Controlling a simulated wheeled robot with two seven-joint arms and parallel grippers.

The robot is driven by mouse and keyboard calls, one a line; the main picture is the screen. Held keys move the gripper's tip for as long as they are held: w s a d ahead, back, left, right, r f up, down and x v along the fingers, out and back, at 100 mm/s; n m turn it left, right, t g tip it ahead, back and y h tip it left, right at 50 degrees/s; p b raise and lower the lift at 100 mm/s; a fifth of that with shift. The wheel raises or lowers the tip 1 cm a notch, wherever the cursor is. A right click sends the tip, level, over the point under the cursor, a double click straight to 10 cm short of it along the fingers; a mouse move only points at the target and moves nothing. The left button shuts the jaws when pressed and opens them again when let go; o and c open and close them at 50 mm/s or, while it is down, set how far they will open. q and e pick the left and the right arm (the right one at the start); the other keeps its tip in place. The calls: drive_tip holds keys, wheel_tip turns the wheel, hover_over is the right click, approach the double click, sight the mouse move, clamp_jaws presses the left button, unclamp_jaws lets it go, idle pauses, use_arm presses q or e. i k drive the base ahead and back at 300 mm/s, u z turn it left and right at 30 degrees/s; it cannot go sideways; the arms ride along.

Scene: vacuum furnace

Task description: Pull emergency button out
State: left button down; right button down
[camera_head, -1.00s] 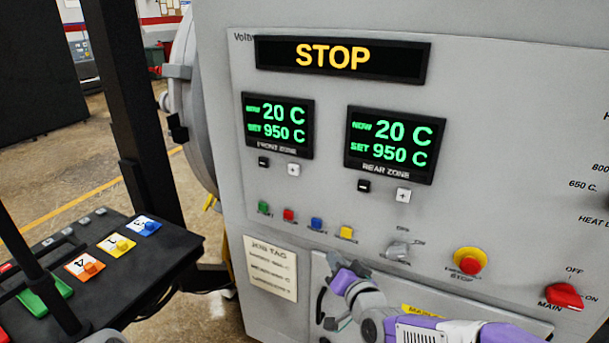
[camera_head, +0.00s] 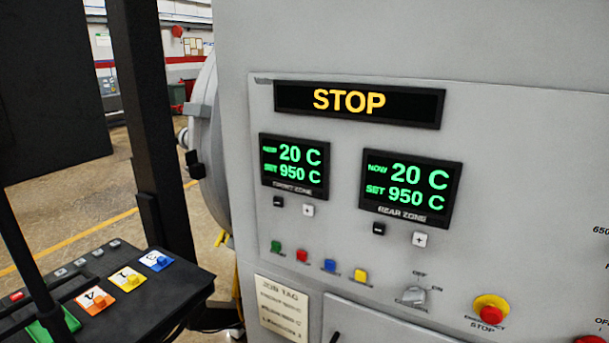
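The emergency stop button (camera_head: 489,312) has a red cap on a yellow collar. It sits at the lower right of the grey control panel (camera_head: 520,180), above its "EMERGENCY STOP" label. I cannot tell from this view whether the cap is pressed in or out. The display (camera_head: 359,103) at the top of the panel reads "STOP" in yellow letters. Neither of my grippers shows in the current view.
Two zone displays read 20 C, set 950 C. Green, red, blue and yellow buttons and a selector switch (camera_head: 413,295) line the panel's lower part. A red knob (camera_head: 590,340) is cut off at the bottom right. A black console (camera_head: 150,300) stands at lower left.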

sight(491, 315)
drive_tip(key=z, duration=1.5)
